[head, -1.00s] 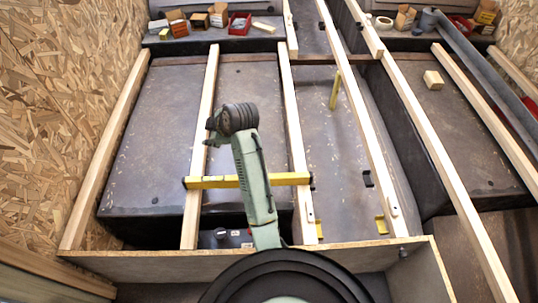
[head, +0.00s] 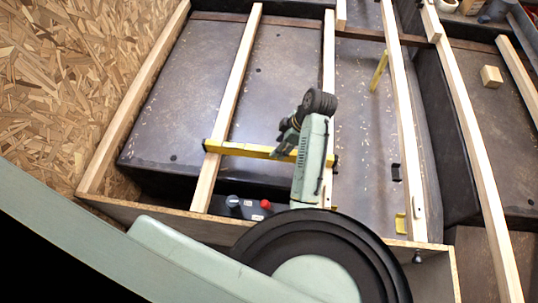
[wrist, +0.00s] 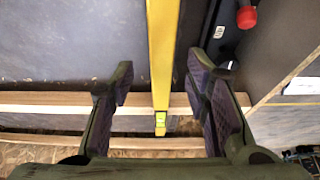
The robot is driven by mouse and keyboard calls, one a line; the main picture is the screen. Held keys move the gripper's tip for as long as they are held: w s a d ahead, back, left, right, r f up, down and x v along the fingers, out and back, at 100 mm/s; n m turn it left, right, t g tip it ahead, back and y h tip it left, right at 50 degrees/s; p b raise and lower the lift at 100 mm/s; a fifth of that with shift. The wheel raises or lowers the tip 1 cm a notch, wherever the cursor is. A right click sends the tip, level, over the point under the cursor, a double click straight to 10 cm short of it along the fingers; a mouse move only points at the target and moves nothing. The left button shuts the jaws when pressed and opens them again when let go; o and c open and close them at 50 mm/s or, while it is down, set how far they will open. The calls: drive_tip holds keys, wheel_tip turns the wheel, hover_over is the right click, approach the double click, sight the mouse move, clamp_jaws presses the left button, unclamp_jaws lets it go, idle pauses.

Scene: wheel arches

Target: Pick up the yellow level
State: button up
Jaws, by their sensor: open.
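The yellow level (head: 238,149) lies across two wooden battens in the head view, with dark end caps; my arm hides part of its right half. In the wrist view the level (wrist: 162,55) runs top to bottom between my fingers, with a green vial near its lower end. My gripper (wrist: 161,82) is open. Its left and right fingers stand on either side of the level with gaps on both sides, and nothing is held. In the head view my gripper (head: 286,137) is at the level, partly hidden by the wrist.
Long wooden battens (head: 232,90) run over the dark wheel arch (head: 185,100). A front wooden board (head: 130,207) stands near a panel with a red knob (head: 265,204). A wooden block (head: 491,76) lies at right. Another yellow piece (head: 379,70) stands between battens.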

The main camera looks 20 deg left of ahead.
sight(269, 153)
drive_tip(key=x, duration=0.3)
drive_tip(key=b+x, duration=0.1)
drive_tip(key=x, duration=0.1)
drive_tip(key=shift+d+f, duration=0.15)
drive_tip(key=shift+d, duration=0.2)
drive_tip(key=shift+c, duration=0.4)
clamp_jaws()
